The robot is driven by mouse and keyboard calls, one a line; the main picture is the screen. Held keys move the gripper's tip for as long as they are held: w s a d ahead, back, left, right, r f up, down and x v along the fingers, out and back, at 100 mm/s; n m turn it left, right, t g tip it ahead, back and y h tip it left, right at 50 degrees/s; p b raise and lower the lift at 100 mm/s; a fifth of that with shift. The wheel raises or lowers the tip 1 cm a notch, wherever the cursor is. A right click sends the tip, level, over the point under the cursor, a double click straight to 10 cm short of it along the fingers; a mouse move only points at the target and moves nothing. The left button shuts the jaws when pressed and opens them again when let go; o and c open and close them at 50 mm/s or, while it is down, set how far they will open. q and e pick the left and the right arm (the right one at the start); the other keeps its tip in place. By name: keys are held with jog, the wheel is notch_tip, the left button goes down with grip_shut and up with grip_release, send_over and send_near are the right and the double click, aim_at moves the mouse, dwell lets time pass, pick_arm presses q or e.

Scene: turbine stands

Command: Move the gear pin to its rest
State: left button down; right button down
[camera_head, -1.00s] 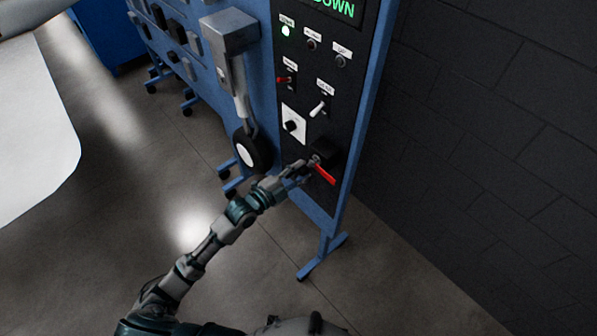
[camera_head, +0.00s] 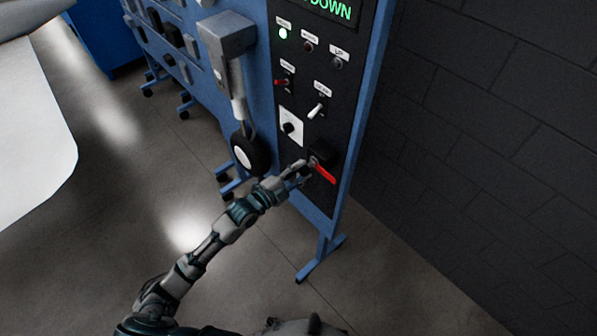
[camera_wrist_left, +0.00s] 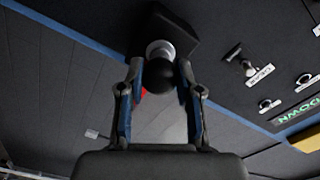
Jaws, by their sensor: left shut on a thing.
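The gear pin shows in the head view as a red strip (camera_head: 324,174) hanging by the dark block (camera_head: 323,152) low on the control panel. In the left wrist view a round dark knob (camera_wrist_left: 158,76) with a pale metal collar (camera_wrist_left: 160,49) sits between the fingers, in front of that block, with a little red beside it. My left gripper (camera_head: 305,170) is shut on the pin at the block; its fingers (camera_wrist_left: 160,90) lie on both sides of the knob. I cannot tell how deep the pin sits. My right gripper is not in view.
The black panel (camera_head: 292,158) carries switches and lamps in a blue stand (camera_head: 330,225). A landing-gear leg with a black wheel (camera_head: 252,155) hangs to its left. A dark block wall (camera_head: 480,130) stands at the right. The floor in front is clear.

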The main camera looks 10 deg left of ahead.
pick_arm(q)
jog(key=shift+r, duration=0.25)
jog(key=c, duration=1.1)
grip_release()
jog(key=shift+c, duration=0.2)
jog(key=o, duration=0.4)
jog(key=shift+w+d, duration=0.1)
jog(key=shift+w, duration=0.1)
jog(key=shift+w+d+f, duration=0.25)
jog(key=shift+d, duration=0.05)
jog(key=shift+o, duration=1)
jog(key=shift+s, duration=0.15)
jog(key=shift+s+a, duration=0.45)
jog(key=shift+a, duration=0.3)
jog(key=shift+d+p+v, duration=0.2)
jog(key=shift+p+v, duration=0.55)
jog(key=shift+v, duration=2.35)
jog(key=shift+w, duration=0.1)
